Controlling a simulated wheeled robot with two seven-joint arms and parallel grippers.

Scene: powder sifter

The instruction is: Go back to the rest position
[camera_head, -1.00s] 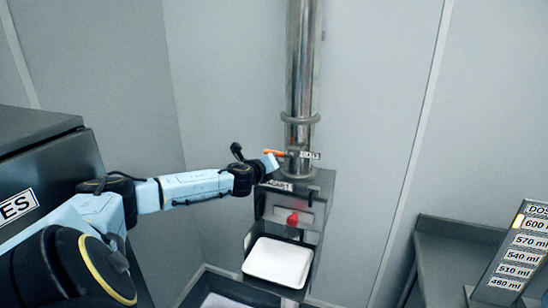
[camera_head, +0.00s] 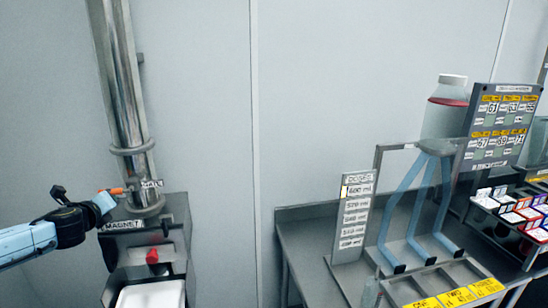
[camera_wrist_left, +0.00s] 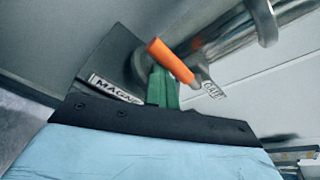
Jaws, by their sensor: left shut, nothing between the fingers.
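My left arm comes in from the left in the head view. Its gripper (camera_head: 106,203) is shut and empty beside the orange gate handle (camera_head: 113,191) at the foot of the steel pipe (camera_head: 123,80). In the left wrist view the orange handle (camera_wrist_left: 170,60) lies just beyond the green fingertips (camera_wrist_left: 162,88); I cannot tell whether they touch it. The labelled magnet housing (camera_head: 125,226) is below the handle, with a red knob (camera_head: 152,256) on its front. My right gripper is in neither view.
A white container (camera_head: 152,294) sits under the housing. To the right, a dark bench (camera_head: 300,240) carries a dose board (camera_head: 354,225), a blue-legged stand (camera_head: 400,215) with a clear vessel (camera_head: 442,120), a number board (camera_head: 497,135) and yellow-labelled bins (camera_head: 455,297). The grey wall between is bare.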

